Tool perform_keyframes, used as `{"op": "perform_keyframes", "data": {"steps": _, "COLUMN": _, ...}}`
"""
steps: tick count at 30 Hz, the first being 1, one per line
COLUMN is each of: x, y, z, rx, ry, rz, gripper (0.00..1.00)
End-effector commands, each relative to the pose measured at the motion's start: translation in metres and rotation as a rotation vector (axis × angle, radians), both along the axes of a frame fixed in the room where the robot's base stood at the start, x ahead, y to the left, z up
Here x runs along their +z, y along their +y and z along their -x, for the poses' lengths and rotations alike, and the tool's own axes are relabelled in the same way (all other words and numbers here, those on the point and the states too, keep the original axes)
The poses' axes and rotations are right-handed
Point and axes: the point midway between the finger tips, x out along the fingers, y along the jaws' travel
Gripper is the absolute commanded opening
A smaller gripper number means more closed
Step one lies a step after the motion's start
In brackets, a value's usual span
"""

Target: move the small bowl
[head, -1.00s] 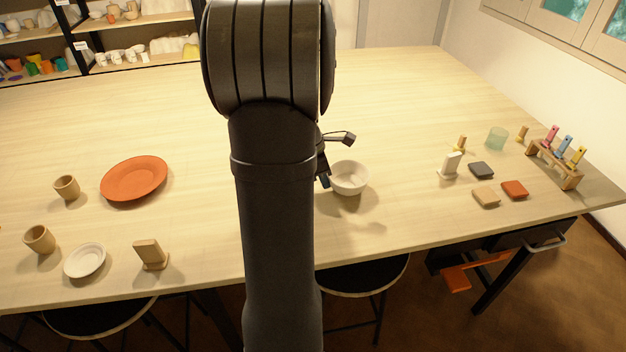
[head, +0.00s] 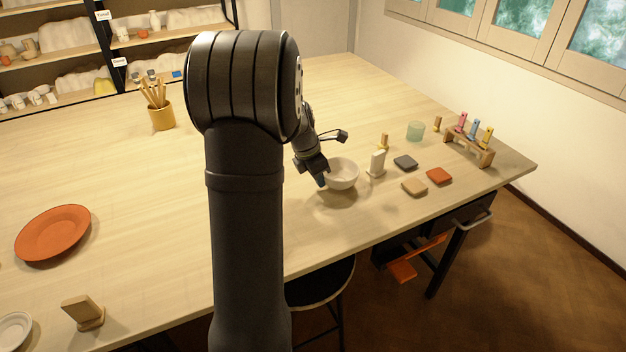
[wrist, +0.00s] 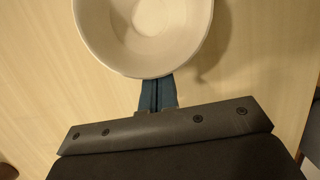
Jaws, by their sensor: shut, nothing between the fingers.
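The small bowl (head: 343,177) is white and round. It stands upright and looks empty, towards the right of the table. My gripper (head: 321,184) points down at the bowl's left side, outside it, with its fingers together and nothing between them. In the wrist view, the bowl (wrist: 145,66) fills the top middle. The fingertips of my gripper (wrist: 158,83) are right up against its outer wall and appear to touch it. The bowl's rim hides part of the tips.
An orange plate (head: 53,233) lies at left. The table's front edge is near the bowl.

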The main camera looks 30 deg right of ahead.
Motion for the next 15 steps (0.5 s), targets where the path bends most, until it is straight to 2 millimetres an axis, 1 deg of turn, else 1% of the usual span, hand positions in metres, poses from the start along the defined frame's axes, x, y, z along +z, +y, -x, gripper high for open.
{"op": "perform_keyframes", "data": {"steps": 5, "x": 0.0, "y": 0.001, "z": 0.0, "rx": 0.0, "ry": 0.0, "rz": 0.0, "gripper": 0.0}}
{"op": "perform_keyframes", "data": {"steps": 8, "x": 0.0, "y": 0.008, "z": 0.0, "rx": 0.002, "ry": 0.001, "rz": 0.0, "gripper": 0.0}}
{"op": "perform_keyframes", "data": {"steps": 11, "x": 0.0, "y": 0.022, "z": 0.0, "rx": 0.003, "ry": 0.001, "rz": -0.001, "gripper": 0.0}}
{"op": "perform_keyframes", "data": {"steps": 14, "x": 0.0, "y": 0.043, "z": 0.0, "rx": 0.005, "ry": 0.0, "rz": -0.001, "gripper": 0.0}}
{"op": "perform_keyframes", "data": {"steps": 15, "x": 0.011, "y": 0.045, "z": -0.001, "rx": 0.002, "ry": -0.006, "rz": 0.002, "gripper": 0.0}}
